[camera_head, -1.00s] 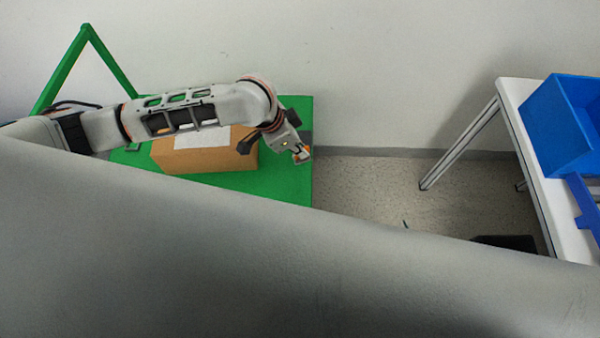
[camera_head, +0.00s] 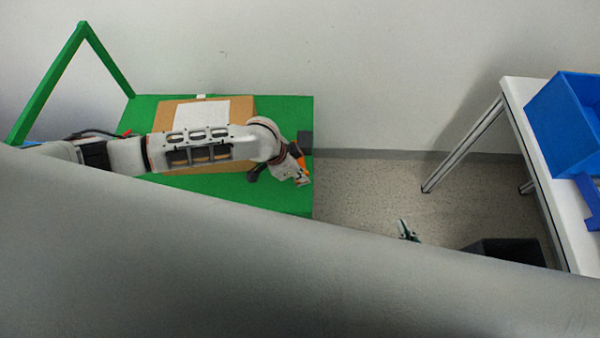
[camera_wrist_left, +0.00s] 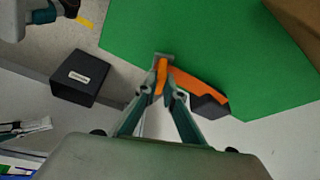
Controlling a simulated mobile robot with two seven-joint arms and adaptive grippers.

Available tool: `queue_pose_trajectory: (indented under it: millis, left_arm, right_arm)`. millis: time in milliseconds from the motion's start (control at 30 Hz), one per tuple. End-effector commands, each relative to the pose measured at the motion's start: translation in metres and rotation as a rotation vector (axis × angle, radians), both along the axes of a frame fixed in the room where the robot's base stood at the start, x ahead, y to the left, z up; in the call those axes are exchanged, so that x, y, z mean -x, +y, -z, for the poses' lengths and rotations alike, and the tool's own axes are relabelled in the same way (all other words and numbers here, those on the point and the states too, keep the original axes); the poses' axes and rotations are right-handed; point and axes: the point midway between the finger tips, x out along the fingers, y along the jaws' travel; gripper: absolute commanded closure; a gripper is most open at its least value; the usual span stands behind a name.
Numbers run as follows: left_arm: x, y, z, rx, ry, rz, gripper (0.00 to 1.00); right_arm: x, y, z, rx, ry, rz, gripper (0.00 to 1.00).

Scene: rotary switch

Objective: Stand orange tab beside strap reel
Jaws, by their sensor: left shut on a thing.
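My left gripper (camera_head: 302,180) is over the right end of the green table. In the left wrist view its two fingers (camera_wrist_left: 161,88) are shut on the orange tab (camera_wrist_left: 161,72), which sticks out past the fingertips. An orange and dark piece, apparently the strap reel, lies beside the tab; its orange arm (camera_wrist_left: 195,80) and dark body (camera_wrist_left: 210,106) show there. In the head view its orange part (camera_head: 303,164) is close behind the gripper. I cannot tell whether tab and reel touch. My right gripper (camera_head: 407,231) shows only partly; its jaws are unclear.
A cardboard box (camera_head: 178,113) with a white sheet stands on the green table (camera_head: 285,112), partly behind my left arm. A dark bin (camera_head: 508,250) is on the floor at right. A white table (camera_head: 530,94) with a blue bin (camera_head: 570,125) stands far right.

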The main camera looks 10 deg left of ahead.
Motion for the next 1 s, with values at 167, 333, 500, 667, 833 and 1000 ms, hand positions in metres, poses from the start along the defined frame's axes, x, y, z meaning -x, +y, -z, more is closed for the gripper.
queue_pose_trajectory:
  millis: [167,333,500,667,833,1000]
  left_arm:
    - [-0.001,0.000,-0.002,0.001,-0.001,0.000,1.00]
    - [-0.001,0.000,0.001,0.000,0.000,-0.001,0.79]
    - [-0.001,0.000,0.001,0.001,-0.001,0.000,0.75]
    - [-0.001,0.000,0.000,0.001,-0.001,0.000,0.75]
    - [0.001,0.003,-0.010,0.000,-0.001,0.000,0.75]
    - [0.007,0.012,-0.039,0.001,-0.004,0.000,0.75]
  right_arm:
    - [0.000,0.000,-0.001,0.000,0.000,0.000,1.00]
    - [0.000,0.000,-0.001,0.001,0.000,-0.001,1.00]
    - [0.000,0.000,-0.001,0.001,0.000,-0.001,1.00]
    - [0.000,-0.001,-0.001,0.002,0.001,-0.001,1.00]
    - [0.000,-0.001,-0.003,0.002,0.000,0.000,1.00]
    - [0.000,-0.001,-0.010,0.003,0.000,-0.001,1.00]
